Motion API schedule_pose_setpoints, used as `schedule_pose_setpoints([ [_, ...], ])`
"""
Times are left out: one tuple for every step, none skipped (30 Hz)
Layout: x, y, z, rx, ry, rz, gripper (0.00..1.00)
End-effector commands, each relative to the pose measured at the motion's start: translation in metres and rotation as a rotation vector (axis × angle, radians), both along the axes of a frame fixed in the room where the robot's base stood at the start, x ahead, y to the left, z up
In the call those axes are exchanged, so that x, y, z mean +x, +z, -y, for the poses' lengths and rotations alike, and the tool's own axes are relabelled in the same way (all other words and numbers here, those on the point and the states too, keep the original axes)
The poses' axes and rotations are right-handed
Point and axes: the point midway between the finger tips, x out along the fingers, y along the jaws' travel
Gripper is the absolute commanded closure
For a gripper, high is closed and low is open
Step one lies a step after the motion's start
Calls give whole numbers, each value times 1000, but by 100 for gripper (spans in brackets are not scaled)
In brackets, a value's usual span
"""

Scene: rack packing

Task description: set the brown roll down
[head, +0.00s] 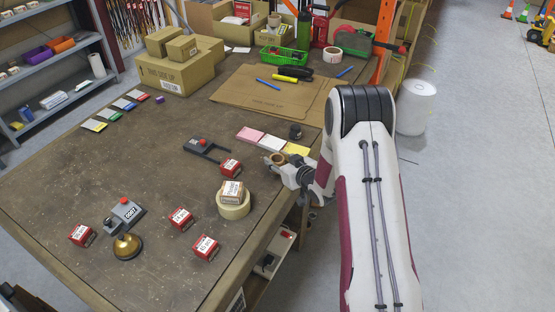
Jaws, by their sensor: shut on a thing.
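The brown roll (279,157) shows in the head view at the tip of my gripper (274,163), near the right edge of the table. It is small and partly hidden by the fingers. My gripper is shut on it, and the arm reaches in from the right. I cannot tell whether the roll touches the table top.
A cream tape roll (233,210) with a small box (232,191) on top stands to the lower left. A red box (230,167) lies left of the gripper. Pink (250,134), white and yellow pads lie behind it. Bare table (130,180) is at left.

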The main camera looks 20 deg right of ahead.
Motion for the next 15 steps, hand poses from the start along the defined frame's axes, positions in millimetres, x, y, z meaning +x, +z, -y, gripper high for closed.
schedule_pose_setpoints([
  [0, 0, 0, 0, 0, 1, 87],
  [0, 0, 0, 0, 0, 1, 87],
  [0, 0, 0, 0, 0, 1, 87],
  [0, 0, 0, 0, 0, 0, 87],
  [0, -1, 0, 0, 0, 0, 87],
  [0, -1, 0, 0, 0, 0, 87],
  [0, -2, 0, 0, 0, 0, 87],
  [0, -3, 0, 0, 0, 0, 87],
  [0, -3, 0, 0, 0, 0, 58],
  [0, -3, 0, 0, 0, 0, 50],
  [0, -2, 0, 0, 0, 0, 49],
  [0, -2, 0, 0, 0, 0, 49],
  [0, -2, 0, 0, 0, 0, 49],
  [0, -2, 0, 0, 0, 0, 49],
  [0, -2, 0, 0, 0, 0, 49],
])
